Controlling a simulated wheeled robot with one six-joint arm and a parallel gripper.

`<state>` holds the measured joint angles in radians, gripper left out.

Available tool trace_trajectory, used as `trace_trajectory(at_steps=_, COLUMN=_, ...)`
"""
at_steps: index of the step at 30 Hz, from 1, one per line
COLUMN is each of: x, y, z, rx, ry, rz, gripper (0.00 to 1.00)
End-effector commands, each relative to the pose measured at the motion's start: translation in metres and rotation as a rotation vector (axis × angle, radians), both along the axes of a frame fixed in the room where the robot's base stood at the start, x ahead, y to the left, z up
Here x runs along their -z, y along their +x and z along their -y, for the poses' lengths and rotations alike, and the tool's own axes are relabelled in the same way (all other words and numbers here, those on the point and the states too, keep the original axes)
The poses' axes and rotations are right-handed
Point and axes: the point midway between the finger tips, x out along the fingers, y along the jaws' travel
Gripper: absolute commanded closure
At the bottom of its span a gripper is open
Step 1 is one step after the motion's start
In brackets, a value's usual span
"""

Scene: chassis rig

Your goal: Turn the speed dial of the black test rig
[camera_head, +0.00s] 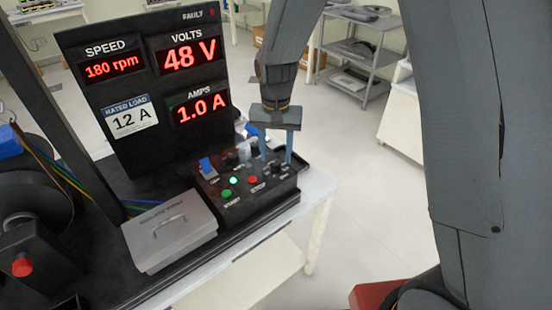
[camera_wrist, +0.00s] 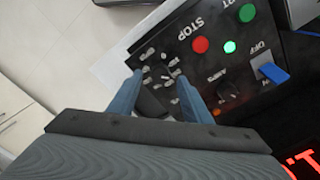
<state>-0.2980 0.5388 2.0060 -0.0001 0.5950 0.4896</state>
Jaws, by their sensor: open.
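The black test rig's control box (camera_head: 262,200) stands at the bench's right edge, with a speed dial (camera_wrist: 152,101) ringed by small white marks. My gripper (camera_head: 276,158) points down over the box's far right corner, fingers open, one on each side of the dial. In the wrist view my gripper (camera_wrist: 158,76) has the dark dial between its fingers. I cannot tell whether they touch it, and its pointer is not clear. The speed display (camera_head: 111,66) reads 180 rpm.
The box also carries a red stop button (camera_wrist: 201,45), a lit green lamp (camera_wrist: 230,47), another knob (camera_wrist: 227,91) and a blue switch (camera_wrist: 272,73). A grey handled case (camera_head: 168,235) sits close left. The display panel (camera_head: 140,150) rises behind. Open floor lies right.

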Motion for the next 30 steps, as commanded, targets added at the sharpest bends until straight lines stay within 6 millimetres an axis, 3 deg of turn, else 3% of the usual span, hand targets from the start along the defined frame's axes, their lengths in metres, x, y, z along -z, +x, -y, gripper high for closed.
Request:
trace_trajectory(at_steps=6, x=-0.033, y=0.001, z=0.000, rx=0.000, ry=0.000, rz=0.003, gripper=0.55)
trace_trajectory(at_steps=12, x=-0.052, y=0.001, z=0.000, rx=0.000, ry=0.001, rz=0.002, gripper=0.55)
trace_trajectory(at_steps=27, x=-0.055, y=0.000, z=0.000, rx=0.000, ry=0.000, rz=0.000, gripper=0.55)
trace_trajectory(at_steps=30, x=-0.057, y=-0.007, z=0.013, rx=-0.006, ry=0.003, rz=0.008, gripper=0.55)
